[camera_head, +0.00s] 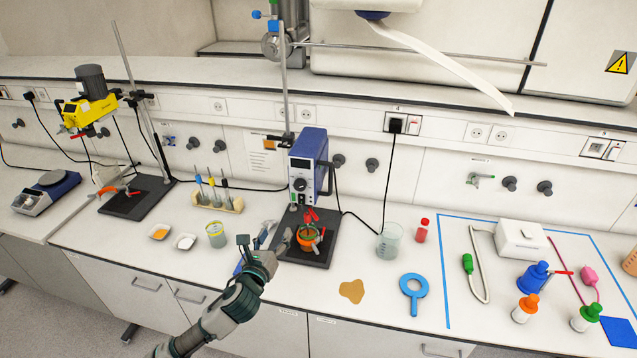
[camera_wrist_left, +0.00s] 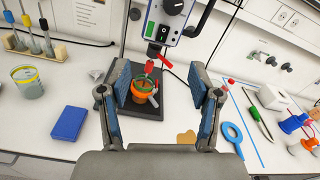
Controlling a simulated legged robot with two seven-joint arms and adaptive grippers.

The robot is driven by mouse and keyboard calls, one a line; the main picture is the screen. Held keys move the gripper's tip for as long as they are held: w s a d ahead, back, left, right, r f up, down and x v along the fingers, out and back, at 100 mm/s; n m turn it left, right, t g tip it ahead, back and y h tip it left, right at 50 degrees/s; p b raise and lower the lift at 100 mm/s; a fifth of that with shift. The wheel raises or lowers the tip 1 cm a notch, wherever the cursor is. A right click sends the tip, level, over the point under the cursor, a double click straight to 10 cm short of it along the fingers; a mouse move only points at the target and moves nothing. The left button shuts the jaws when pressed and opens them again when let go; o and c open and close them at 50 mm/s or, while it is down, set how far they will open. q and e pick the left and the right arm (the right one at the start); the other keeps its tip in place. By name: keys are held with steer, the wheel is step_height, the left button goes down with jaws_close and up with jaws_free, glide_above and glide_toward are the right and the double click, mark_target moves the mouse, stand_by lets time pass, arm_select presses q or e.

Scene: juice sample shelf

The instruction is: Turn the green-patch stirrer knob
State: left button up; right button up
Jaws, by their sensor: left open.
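The blue stirrer (camera_head: 307,150) stands on a rod above a dark base plate, with a round black knob (camera_head: 299,184) low on its front. An orange-banded beaker (camera_head: 307,240) stands under the stirrer. My left gripper (camera_head: 277,235) is open and empty, in front of the base plate, below and short of the knob. In the left wrist view its fingers frame the beaker (camera_wrist_left: 146,103). My right gripper is not in view.
A second, yellow stirrer (camera_head: 95,103) stands at the left. A rack with several electrodes (camera_head: 218,202), a jar (camera_head: 216,235) and a glass beaker (camera_head: 389,241) stand nearby. A brown spill (camera_head: 352,291) and blue ring (camera_head: 413,290) lie at the right front. A power cable (camera_head: 388,175) hangs behind.

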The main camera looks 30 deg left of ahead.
arm_select(q)
step_height(320, 180, up, 3)
steer(key=d+m, duration=0.1)
steer(key=p, duration=0.4)
glide_toward(299, 188)
steer(key=shift+t, duration=0.3)
steer(key=x, duration=0.9)
steer(key=shift+f, duration=0.2)
steer(key=shift+a, duration=0.1)
steer(key=shift+s, duration=0.1)
steer(key=shift+a, duration=0.1)
steer(key=c, duration=1.1)
